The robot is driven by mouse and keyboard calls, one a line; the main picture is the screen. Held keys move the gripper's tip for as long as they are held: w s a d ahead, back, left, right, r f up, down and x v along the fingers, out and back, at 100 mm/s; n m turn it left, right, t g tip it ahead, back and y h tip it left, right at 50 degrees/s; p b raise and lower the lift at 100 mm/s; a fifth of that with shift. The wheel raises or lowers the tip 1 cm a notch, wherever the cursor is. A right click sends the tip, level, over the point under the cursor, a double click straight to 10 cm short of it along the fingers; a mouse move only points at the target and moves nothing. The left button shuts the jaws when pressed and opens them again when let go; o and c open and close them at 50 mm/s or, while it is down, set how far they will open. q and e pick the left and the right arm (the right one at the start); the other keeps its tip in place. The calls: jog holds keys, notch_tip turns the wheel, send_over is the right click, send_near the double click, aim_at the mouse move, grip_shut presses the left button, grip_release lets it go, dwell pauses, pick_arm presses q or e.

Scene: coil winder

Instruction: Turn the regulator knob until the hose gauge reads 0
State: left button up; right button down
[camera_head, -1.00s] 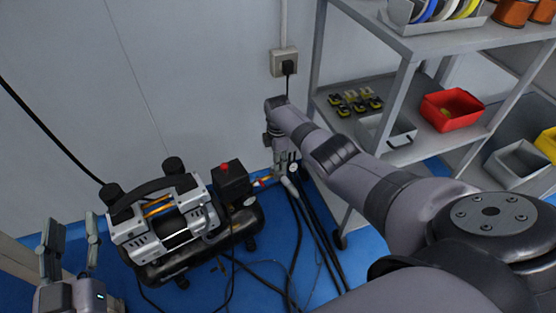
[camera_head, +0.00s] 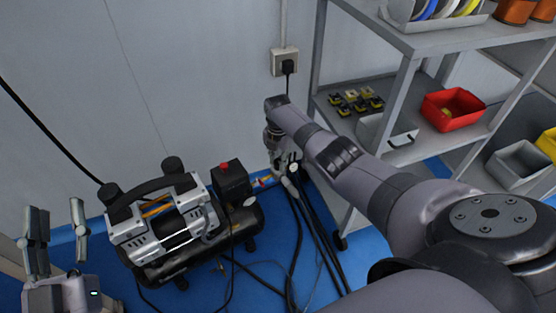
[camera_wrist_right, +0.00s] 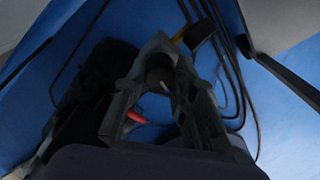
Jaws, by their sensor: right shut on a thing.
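The air compressor (camera_head: 180,232) stands on the blue floor by the wall, with a black box and red button at its right end. My right gripper (camera_head: 284,178) is at the fittings right of the compressor, pointing down. It is shut on a part that it mostly hides, apparently the regulator knob. The small round white gauge (camera_head: 294,168) shows beside the gripper; its reading is too small to tell. In the right wrist view my right gripper's fingers (camera_wrist_right: 160,78) close around a dark round part, with a red piece below. My left gripper (camera_head: 57,215) is open and empty at the far left.
Black hoses (camera_head: 310,235) run over the floor below my right gripper. A grey shelf rack (camera_head: 412,40) stands close on the right, holding a red bin (camera_head: 452,108) and a grey bin. A wall socket (camera_head: 284,62) is above.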

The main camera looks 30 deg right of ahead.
aim_at(278, 161)
jog(key=shift+n, duration=0.3)
jog(key=c, duration=1.3)
grip_release()
jog(key=shift+r, duration=0.1)
notch_tip(278, 161, up, 12)
jog(key=shift+f, duration=0.1)
